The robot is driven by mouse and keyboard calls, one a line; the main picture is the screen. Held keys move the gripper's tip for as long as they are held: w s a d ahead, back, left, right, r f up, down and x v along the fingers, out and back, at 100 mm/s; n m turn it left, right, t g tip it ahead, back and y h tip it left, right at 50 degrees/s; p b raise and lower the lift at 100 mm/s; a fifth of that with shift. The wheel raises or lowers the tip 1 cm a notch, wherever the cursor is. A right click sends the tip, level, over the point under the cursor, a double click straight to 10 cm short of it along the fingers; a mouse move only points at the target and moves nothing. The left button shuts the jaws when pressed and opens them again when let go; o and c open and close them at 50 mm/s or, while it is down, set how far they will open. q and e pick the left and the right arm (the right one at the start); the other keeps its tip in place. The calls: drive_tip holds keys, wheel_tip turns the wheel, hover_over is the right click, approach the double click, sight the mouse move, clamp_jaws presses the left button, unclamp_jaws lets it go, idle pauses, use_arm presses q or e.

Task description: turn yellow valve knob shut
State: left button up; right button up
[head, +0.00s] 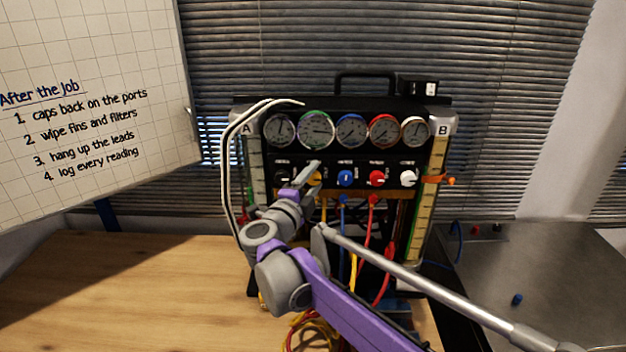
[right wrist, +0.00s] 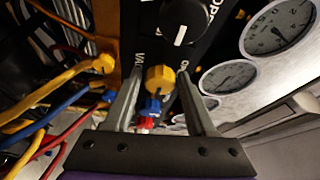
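The yellow valve knob (head: 315,179) is on the rig's panel, second from the left in a row of coloured knobs, partly hidden by my right gripper (head: 307,174). In the right wrist view, the yellow knob (right wrist: 160,78) shows between the two fingertips of my right gripper (right wrist: 159,76). The fingers are apart, with a visible gap on each side of the knob. I cannot tell how deep the knob sits between them. My left gripper is not in view.
A black knob (head: 282,178) is left of the yellow one; blue (head: 345,178), red (head: 376,178) and white (head: 408,178) knobs are to the right. Several gauges (head: 317,128) sit above. Coloured hoses (head: 368,225) hang below.

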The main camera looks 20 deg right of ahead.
drive_tip(key=shift+o, duration=0.8)
use_arm(q)
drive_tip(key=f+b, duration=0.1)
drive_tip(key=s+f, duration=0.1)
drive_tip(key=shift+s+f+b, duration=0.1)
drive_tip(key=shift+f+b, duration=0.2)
drive_tip(key=shift+b, duration=0.1)
use_arm(e)
drive_tip(key=v, duration=1)
drive_tip(key=shift+s+a, duration=0.3)
